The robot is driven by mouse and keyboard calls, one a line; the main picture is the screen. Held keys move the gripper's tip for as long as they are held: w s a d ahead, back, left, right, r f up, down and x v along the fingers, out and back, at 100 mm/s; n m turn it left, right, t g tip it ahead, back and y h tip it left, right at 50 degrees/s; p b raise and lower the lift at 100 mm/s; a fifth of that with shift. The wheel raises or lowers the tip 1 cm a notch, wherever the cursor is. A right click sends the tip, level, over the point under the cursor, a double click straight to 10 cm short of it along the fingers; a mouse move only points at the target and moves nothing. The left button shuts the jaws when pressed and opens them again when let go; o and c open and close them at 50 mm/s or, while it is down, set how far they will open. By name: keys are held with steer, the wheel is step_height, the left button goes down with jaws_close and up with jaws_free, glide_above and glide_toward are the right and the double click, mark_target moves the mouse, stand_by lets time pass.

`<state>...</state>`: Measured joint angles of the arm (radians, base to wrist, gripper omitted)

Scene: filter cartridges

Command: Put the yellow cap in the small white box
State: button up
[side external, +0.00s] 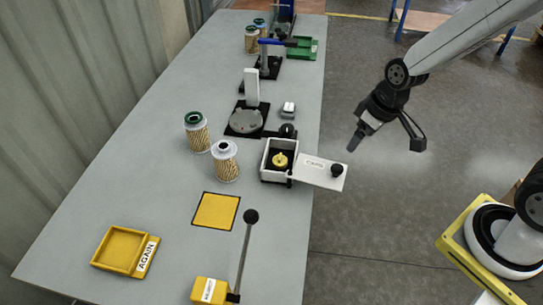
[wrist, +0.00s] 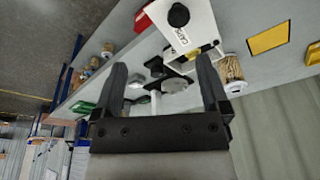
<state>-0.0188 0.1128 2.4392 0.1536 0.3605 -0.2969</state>
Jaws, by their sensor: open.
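The yellow cap (side external: 280,159) sits inside the small white box (side external: 266,163) on the table. The box's white lid (side external: 316,169), marked CAPS and with a black knob, sticks out to the right past the table edge, leaving the box open on top. My gripper (side external: 355,142) is off the table's right side, raised, apart from the box and empty. In the wrist view its two fingers (wrist: 163,82) are spread wide. The lid (wrist: 185,25) also shows there beyond the fingertips; the box is partly hidden by the right finger.
Two filter cartridges (side external: 225,165) (side external: 197,135) stand left of the box. A yellow square (side external: 215,211), a yellow AGAIN tray (side external: 122,250) and a lever (side external: 247,250) are nearer. A round grey fixture (side external: 246,121) and a green tray (side external: 303,48) are farther back.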

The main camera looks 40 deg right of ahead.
steer(key=shift+s+d+r+m+h, duration=0.1)
steer(key=shift+s+d+m, duration=0.2)
steer(key=shift+s, duration=0.35)
steer(key=shift+s+d+m+h, duration=0.1)
steer(key=shift+s+d+m, duration=0.2)
steer(key=shift+s, duration=0.3)
steer(key=shift+s+d+r+m+h, duration=0.1)
steer(key=shift+s+d+m, duration=0.1)
steer(key=shift+s+m, duration=0.35)
steer(key=shift+c, duration=0.2)
